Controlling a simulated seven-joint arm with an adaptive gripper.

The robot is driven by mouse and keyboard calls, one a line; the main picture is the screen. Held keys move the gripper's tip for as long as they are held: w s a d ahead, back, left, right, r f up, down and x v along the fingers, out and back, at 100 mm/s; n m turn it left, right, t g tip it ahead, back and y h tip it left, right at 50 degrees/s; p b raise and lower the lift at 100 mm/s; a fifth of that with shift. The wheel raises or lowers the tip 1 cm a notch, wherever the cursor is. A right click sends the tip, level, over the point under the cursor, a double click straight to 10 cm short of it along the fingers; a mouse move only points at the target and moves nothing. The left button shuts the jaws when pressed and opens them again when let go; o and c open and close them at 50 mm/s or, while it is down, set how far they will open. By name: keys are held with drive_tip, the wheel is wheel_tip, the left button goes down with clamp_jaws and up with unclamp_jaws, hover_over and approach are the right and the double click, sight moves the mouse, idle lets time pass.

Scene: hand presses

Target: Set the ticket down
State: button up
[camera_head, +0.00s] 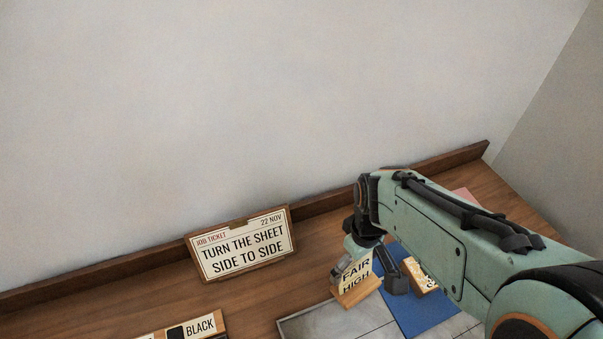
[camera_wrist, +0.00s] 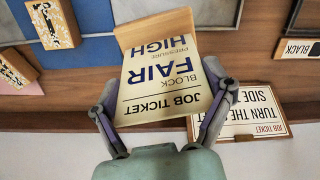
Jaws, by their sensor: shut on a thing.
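My gripper (camera_head: 370,272) is shut on a cream job ticket (camera_head: 358,270) with a wooden foot (camera_head: 358,292). Its card reads "Block FAIR, Pressure HIGH". In the wrist view the ticket (camera_wrist: 163,78) sits between the two fingers of my gripper (camera_wrist: 163,92), its wooden foot (camera_wrist: 155,28) at the far end. In the head view it is near the back corner of a grey sheet; whether the foot touches the table (camera_head: 308,287) I cannot tell. My arm hides part of the area behind it.
A second job ticket, "Turn the sheet side to side" (camera_head: 243,245), stands left by the back ledge (camera_head: 323,204). A "BLACK" label (camera_head: 200,327) is at front left. Right lie a grey sheet (camera_head: 325,324), a blue mat (camera_head: 425,312) and a wooden block (camera_head: 418,274). Bare wood shows between.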

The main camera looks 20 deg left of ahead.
drive_tip(key=n, duration=0.4)
drive_tip(key=shift+w+a+r, duration=0.1)
drive_tip(key=shift+w+r, duration=0.1)
drive_tip(key=shift+r, duration=0.05)
drive_tip(key=s+a+r+n, duration=0.2)
drive_tip(key=s+a+n, duration=0.1)
drive_tip(key=a+n, duration=1.15)
drive_tip(key=s+a+f+n, duration=0.1)
drive_tip(key=s+a+n, duration=0.35)
drive_tip(key=s, duration=0.35)
drive_tip(key=s+a+f+n, duration=0.1)
drive_tip(key=s+a+n, duration=0.3)
drive_tip(key=s+n, duration=0.3)
drive_tip(key=shift+m, duration=0.4)
drive_tip(key=shift+w+a+f, duration=0.2)
drive_tip(key=shift+a+f, duration=1.9)
drive_tip(key=shift+a, duration=0.25)
drive_tip(key=shift+w+a+f, duration=0.15)
drive_tip(key=shift+a+f, duration=2)
drive_tip(key=shift+a, duration=0.15)
drive_tip(key=shift+w+a+f, duration=0.2)
drive_tip(key=shift+a+f, duration=1.9)
drive_tip(key=shift+a, duration=0.25)
